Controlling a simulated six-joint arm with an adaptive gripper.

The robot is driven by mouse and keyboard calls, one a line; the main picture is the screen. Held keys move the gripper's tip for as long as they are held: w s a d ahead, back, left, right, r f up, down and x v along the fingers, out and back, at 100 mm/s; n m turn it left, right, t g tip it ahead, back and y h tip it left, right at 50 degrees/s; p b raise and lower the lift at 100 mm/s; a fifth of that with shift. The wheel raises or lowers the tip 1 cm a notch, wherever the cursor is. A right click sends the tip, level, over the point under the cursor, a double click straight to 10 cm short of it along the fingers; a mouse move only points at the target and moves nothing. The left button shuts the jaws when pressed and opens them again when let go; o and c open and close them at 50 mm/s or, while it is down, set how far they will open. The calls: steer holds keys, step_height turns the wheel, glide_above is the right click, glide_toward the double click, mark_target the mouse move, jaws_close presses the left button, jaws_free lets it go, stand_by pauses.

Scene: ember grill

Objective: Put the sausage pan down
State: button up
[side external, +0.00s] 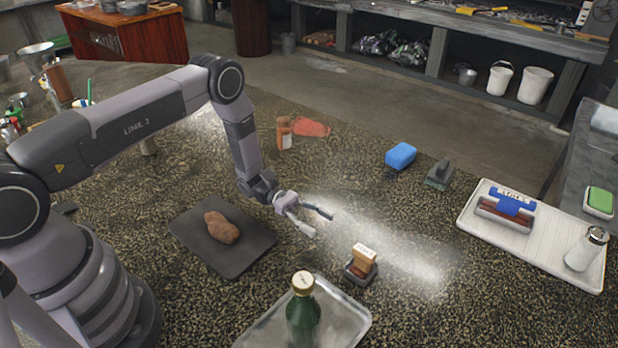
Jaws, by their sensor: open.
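A small metal pan (490,210) with reddish-brown contents, which look like sausages, sits on the white tray (480,235) at the right.
A dark board (205,247) with a brown potato-like item (221,228) lies left. A green bottle (303,318) stands on a metal tray (345,317) in front. A blue sponge (401,156), grey block (440,174) and shaker (587,248) are right. Counter between gripper and white tray is mostly clear.

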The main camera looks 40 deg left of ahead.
steer(key=s+a+r+m+g+y, duration=0.1)
steer(key=s+r+m+y, duration=0.25)
steer(key=r, duration=0.45)
steer(key=s+a+r+m+g+y, duration=0.2)
steer(key=r+m, duration=0.2)
steer(key=r, duration=0.5)
steer(key=s+a+r+m+g+y, duration=0.1)
steer(key=s+r+m+y, duration=0.25)
steer(key=r, duration=0.45)
steer(key=s+a+r+m+t+y, duration=0.3)
steer(key=s+a+r+t+y, duration=0.1)
steer(key=s, duration=0.4)
steer(key=s+a+r+m+t+y, duration=0.4)
steer(key=s+a+r+t+y, duration=0.1)
steer(key=s, duration=0.4)
steer(key=shift+a+r+t, duration=0.3)
steer(key=shift+a+r, duration=0.6)
steer(key=shift+a, duration=0.45)
steer(key=shift+s, duration=0.1)
